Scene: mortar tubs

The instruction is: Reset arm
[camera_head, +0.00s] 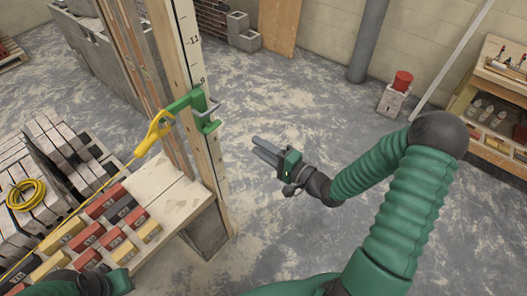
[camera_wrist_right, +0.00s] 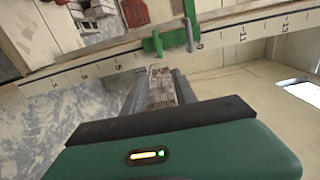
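My right gripper (camera_head: 262,149) is held in the air over the bare floor, to the right of the wooden post, and touches nothing. In the right wrist view its two fingers (camera_wrist_right: 158,88) stand apart with nothing between them, and only distant background shows through the gap. My left arm shows only in part at the bottom left of the head view, near the bricks. A dark and green part of it (camera_head: 98,284) is visible, but its fingertips cannot be made out.
A marked wooden post (camera_head: 197,95) carries a green clamp (camera_head: 197,108) and a yellow line holder (camera_head: 155,131). Red and yellow bricks (camera_head: 103,203) lie on a board at left. A red-topped container (camera_head: 397,91) stands by the back wall. The middle floor is clear.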

